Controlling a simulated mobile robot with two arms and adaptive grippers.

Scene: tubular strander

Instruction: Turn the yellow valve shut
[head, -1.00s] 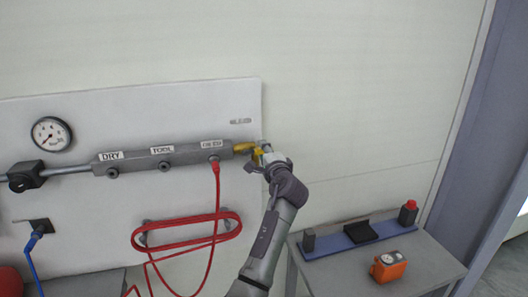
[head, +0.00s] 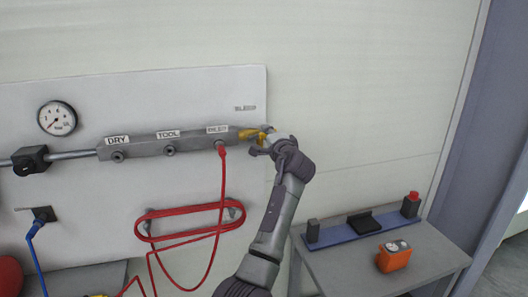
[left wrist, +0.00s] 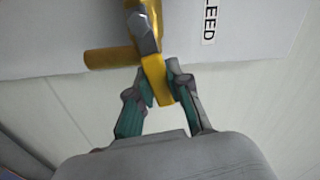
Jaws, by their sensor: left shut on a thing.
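The yellow valve (head: 249,133) sits at the right end of the grey manifold (head: 190,142), near the "BLEED" label on the panel. In the left wrist view its brass body (left wrist: 110,58) and grey stem show, with the flat yellow handle (left wrist: 158,82) pointing toward my gripper. My left gripper (head: 262,143) is at the valve, its arm reaching up from below. In the left wrist view its two fingers (left wrist: 161,88) are shut on the yellow handle, one on each side. My right gripper is not in view.
A white panel (head: 75,190) carries a round gauge (head: 57,118), a coiled red hose (head: 185,222) and a blue hose (head: 38,258). A grey table (head: 425,262) at the right holds an orange device (head: 393,257). The wall right of the valve is bare.

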